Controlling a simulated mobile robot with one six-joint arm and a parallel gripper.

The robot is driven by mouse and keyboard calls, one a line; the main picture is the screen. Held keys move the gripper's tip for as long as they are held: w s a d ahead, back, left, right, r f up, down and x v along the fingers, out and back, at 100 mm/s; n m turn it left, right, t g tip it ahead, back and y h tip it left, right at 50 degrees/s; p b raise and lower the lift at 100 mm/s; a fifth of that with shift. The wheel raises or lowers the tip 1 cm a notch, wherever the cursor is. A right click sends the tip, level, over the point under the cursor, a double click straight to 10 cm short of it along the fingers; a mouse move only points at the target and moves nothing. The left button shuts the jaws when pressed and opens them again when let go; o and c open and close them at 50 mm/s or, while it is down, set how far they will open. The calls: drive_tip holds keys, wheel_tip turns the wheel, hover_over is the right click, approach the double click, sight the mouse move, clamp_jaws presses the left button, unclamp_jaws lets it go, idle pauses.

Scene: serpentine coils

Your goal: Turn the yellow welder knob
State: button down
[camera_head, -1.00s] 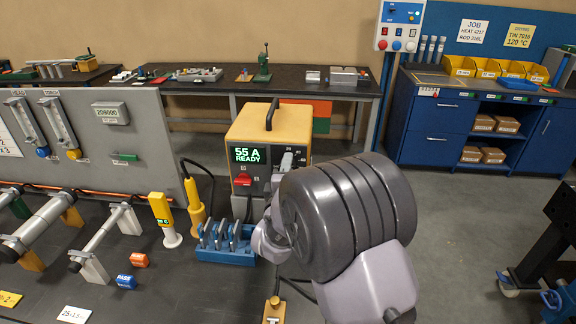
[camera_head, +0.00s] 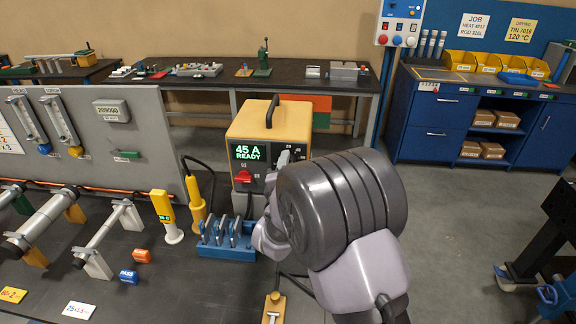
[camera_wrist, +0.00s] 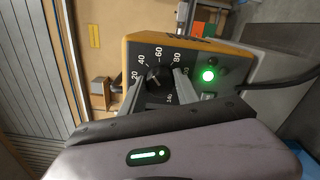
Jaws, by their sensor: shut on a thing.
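The yellow welder (camera_head: 262,122) stands at the back of the dark bench, and its green display (camera_head: 247,152) reads 45 A READY. Its dark knob (camera_wrist: 156,73) shows in the wrist view, ringed by a white scale with 20, 40, 60 and 80. My gripper (camera_wrist: 162,82) is shut on the knob, with a grey finger on either side of it. In the head view my gripper (camera_head: 286,157) reaches the right part of the welder's front, and my wrist hides the lower right of that panel. A red switch (camera_head: 243,176) sits below the display.
A blue rack (camera_head: 226,250) with grey pieces stands in front of the welder, close to my arm. A yellow torch (camera_head: 195,203) and a yellow-and-white device (camera_head: 164,216) stand left of it. A lit green lamp (camera_wrist: 208,76) is beside the knob.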

drive_tip(key=c, duration=0.9)
unclamp_jaws()
drive_tip(key=s, duration=1.7)
drive_tip(key=shift+s+a, duration=0.2)
drive_tip(key=shift+a, duration=0.1)
